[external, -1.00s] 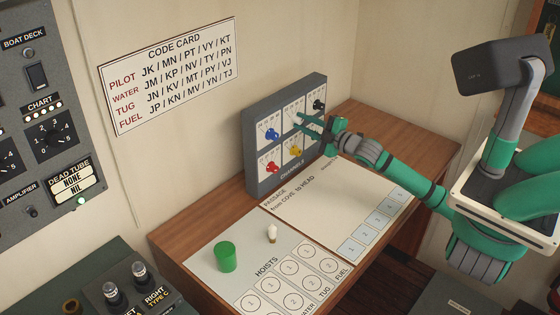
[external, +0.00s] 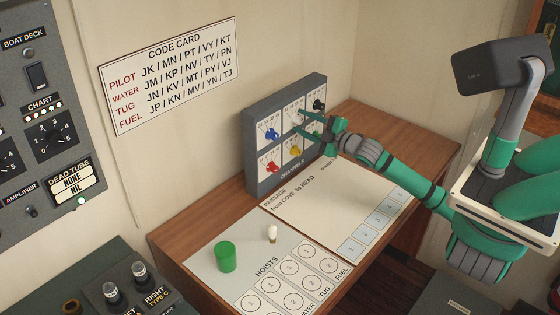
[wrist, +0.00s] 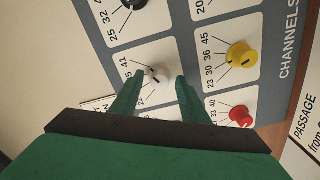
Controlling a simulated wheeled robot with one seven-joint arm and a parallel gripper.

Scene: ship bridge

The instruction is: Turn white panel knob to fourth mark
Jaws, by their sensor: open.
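The white knob (wrist: 157,75) sits on a white card of the grey CHANNELS panel (wrist: 194,50). In the wrist view it lies between my gripper's (wrist: 160,84) two green fingertips, with gaps showing on both sides. A small dark mark shows on the knob's face. The number 41 is readable beside it; other numbers on its card are partly hidden by the fingers. In the external view my gripper (external: 303,121) is open at the upper middle card of the panel (external: 252,155), and its fingers largely cover the white knob.
Neighbouring knobs are black (external: 319,105), blue (external: 271,134), red (external: 270,167) and yellow (external: 295,150). The panel stands on a wooden desk (external: 222,209). A passage sheet (external: 290,217) lies before it. A green cylinder (external: 226,257) and a small white piece (external: 272,234) stand farther left.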

